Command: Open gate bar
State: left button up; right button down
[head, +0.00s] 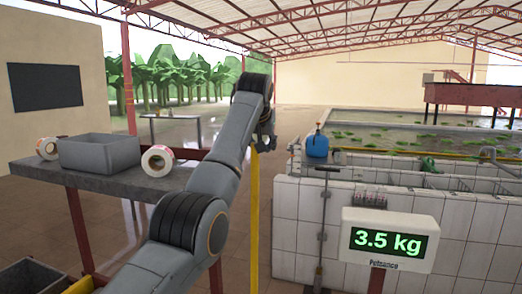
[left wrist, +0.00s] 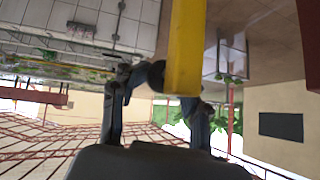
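The yellow gate bar (head: 252,220) stands almost upright in the middle of the head view; its lower end is out of frame. My left gripper (head: 266,138) is at its upper end, at the end of my raised left arm. In the left wrist view the bar (left wrist: 184,45) comes down from the top edge and ends in front of my left gripper's fingers (left wrist: 158,88). The fingers bend inward. The bar covers part of them, so I cannot tell whether they clasp it or are shut behind it. My right gripper is not in view.
A grey table (head: 125,180) with a grey bin (head: 98,153) and white-red rolls (head: 158,160) stands left. A white-tiled basin wall (head: 300,225) with a blue jug (head: 316,145) is right. A scale display (head: 388,240) reading 3.5 kg stands front right. Floor behind the bar looks open.

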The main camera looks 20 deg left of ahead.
pick_arm(q)
jog(key=shift+o, duration=0.2)
jog(key=shift+s+d+f, duration=0.1)
jog(key=shift+s+d, duration=0.05)
jog(key=shift+s, duration=0.1)
jog(key=shift+f, duration=0.1)
jog(key=shift+w, duration=0.15)
jog(key=v, duration=1.2)
